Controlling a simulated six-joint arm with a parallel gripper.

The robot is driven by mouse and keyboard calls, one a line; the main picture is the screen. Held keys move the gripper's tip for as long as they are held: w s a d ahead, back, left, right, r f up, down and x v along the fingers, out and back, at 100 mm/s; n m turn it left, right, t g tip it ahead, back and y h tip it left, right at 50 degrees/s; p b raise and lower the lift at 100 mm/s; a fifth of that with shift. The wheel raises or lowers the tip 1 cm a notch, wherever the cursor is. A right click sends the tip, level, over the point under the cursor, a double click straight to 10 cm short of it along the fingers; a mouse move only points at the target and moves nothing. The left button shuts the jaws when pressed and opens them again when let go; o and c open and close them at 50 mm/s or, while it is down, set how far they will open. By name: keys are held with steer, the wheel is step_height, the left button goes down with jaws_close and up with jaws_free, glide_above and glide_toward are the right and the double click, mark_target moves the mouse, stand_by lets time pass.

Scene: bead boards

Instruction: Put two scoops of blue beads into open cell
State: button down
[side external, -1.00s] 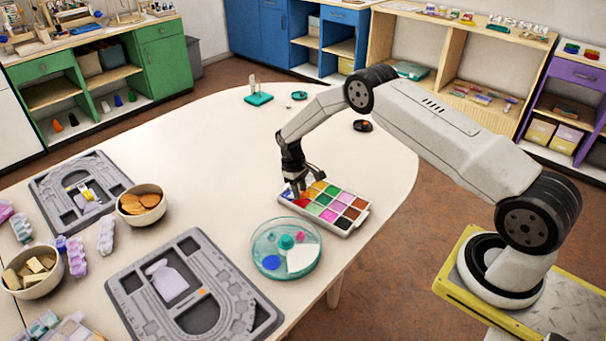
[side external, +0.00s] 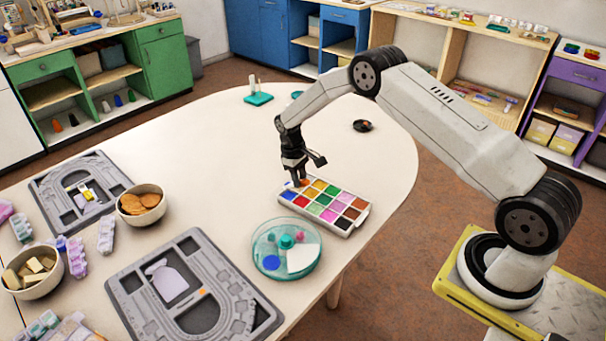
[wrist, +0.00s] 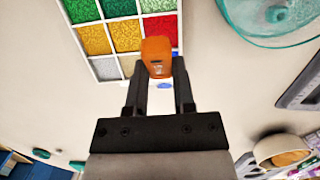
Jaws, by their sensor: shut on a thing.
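My gripper (side external: 297,178) is shut on an orange scoop (wrist: 156,56), which sticks out beyond the fingertips in the wrist view. The gripper is over the far left end of the white bead tray (side external: 315,220). The tray's blue cell (side external: 288,194) shows at its left corner, just below the gripper. Whether the scoop holds beads cannot be seen. The round teal dish (side external: 258,245) stands in front of the tray. It has a blue patch (side external: 271,262), a pale wedge-shaped area (side external: 302,257) and a teal knob (side external: 286,242) in the middle.
A grey bead board (side external: 262,318) lies left of the dish, and another grey board (side external: 42,190) lies farther left. Bowls with orange pieces (side external: 141,203) and pale blocks (side external: 32,272) stand near them. The table behind the tray is mostly clear.

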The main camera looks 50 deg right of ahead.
mark_target(308, 182)
steer(key=shift+f, duration=2.25)
steer(key=shift+r, duration=0.15)
steer(key=shift+s+r, duration=0.2)
steer(key=shift+r, duration=0.45)
steer(key=shift+s+r, duration=0.15)
steer(key=shift+r, duration=0.5)
steer(key=shift+s+d+t, duration=0.1)
steer(key=shift+s+t, duration=0.4)
steer(key=shift+t, duration=0.5)
steer(key=shift+s+t, duration=0.45)
steer(key=shift+t, duration=0.55)
steer(key=shift+s+r+t+y, duration=0.15)
steer(key=shift+r+t+y, duration=0.2)
steer(key=shift+t, duration=0.25)
steer(key=shift+r, duration=0.1)
steer(key=shift+s+r+t, duration=0.15)
steer(key=shift+t, duration=0.25)
steer(key=shift+r, duration=0.1)
